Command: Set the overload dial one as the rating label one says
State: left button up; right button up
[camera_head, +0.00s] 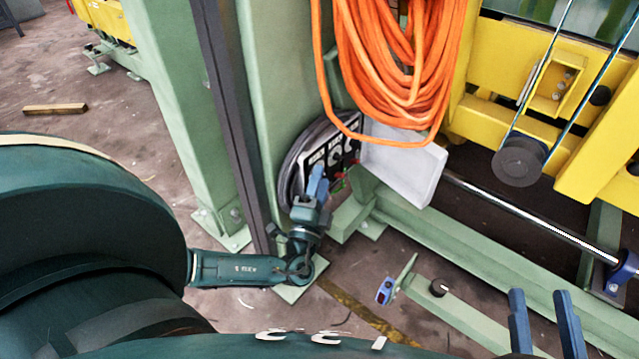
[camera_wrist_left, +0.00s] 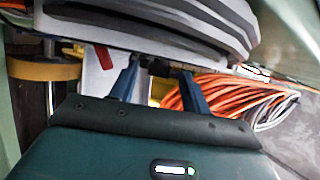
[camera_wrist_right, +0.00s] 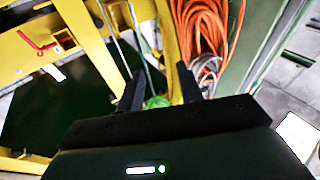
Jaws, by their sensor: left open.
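A round grey enclosure with a black panel (camera_head: 341,143) is on the green column in the head view. The panel carries several white labels and dark round dials, too small to read. I cannot tell which is overload dial one or how it points. My left gripper (camera_head: 318,180) is in front of the panel's lower part and hides some of it. In the left wrist view its two fingers (camera_wrist_left: 160,84) are apart, just below the grey enclosure rim (camera_wrist_left: 150,40); contact with a dial cannot be told. My right gripper (camera_head: 546,322) is open and empty at the lower right, far from the panel.
A pale open cover (camera_head: 408,168) juts out right of the panel. A coil of orange cable (camera_head: 395,60) hangs just above it. Yellow machinery (camera_head: 500,60) with a round dark pulley (camera_head: 519,162) stands at right. A small blue device (camera_head: 385,291) is below, by the green beam.

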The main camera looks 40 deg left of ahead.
pick_arm(q)
jog(key=v, duration=0.7)
jog(key=shift+s+p, duration=0.2)
jog(key=shift+p, duration=0.25)
pick_arm(e)
jog(key=shift+d+f, duration=0.1)
jog(key=shift+f, duration=0.05)
pick_arm(q)
jog(key=shift+d, duration=0.15)
